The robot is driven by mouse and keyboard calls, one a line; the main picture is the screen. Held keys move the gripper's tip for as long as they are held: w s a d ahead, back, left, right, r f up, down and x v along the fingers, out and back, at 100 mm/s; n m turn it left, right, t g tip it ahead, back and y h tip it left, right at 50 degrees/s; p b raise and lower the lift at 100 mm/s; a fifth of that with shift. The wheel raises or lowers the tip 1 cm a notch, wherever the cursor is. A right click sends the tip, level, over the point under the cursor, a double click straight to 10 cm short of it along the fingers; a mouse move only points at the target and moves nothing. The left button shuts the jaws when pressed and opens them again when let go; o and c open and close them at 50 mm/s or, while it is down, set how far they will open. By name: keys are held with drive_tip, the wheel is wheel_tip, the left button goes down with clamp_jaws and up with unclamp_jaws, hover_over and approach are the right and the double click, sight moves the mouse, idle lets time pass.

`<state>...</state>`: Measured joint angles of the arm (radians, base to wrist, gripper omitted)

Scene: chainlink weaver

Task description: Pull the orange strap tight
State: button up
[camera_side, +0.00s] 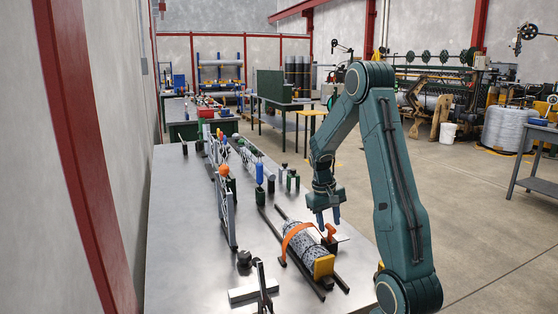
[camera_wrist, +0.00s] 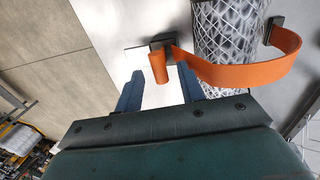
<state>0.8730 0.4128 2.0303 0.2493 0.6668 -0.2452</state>
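The orange strap (camera_side: 297,232) arches over a grey wire-mesh roll (camera_side: 303,246) on the table. In the wrist view the strap (camera_wrist: 235,74) bows out in a loose curve from a dark bracket (camera_wrist: 277,25) across the mesh roll (camera_wrist: 228,35) to a dark buckle (camera_wrist: 163,45). Its short orange tail end (camera_wrist: 158,67) sticks out from the buckle. My gripper (camera_side: 329,219) points down just above the tail end. In the wrist view the gripper (camera_wrist: 160,88) has its two blue fingers apart, one on each side of the tail's line, with nothing between them visibly gripped.
The roll lies between two dark rails (camera_side: 292,260), with a yellow block (camera_side: 323,266) at its near end. A tall mesh panel (camera_side: 226,195) stands to the left, with a blue-handled tool (camera_side: 259,175) behind. Bare table (camera_side: 185,240) lies at far left.

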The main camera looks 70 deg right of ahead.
sight(328, 226)
drive_tip(key=shift+f, duration=0.3)
drive_tip(key=shift+c, duration=0.2)
clamp_jaws()
drive_tip(key=shift+r, duration=0.1)
wheel_tip(328, 226, up, 10)
drive_tip(key=shift+r, duration=0.1)
drive_tip(key=shift+o, duration=0.2)
unclamp_jaws()
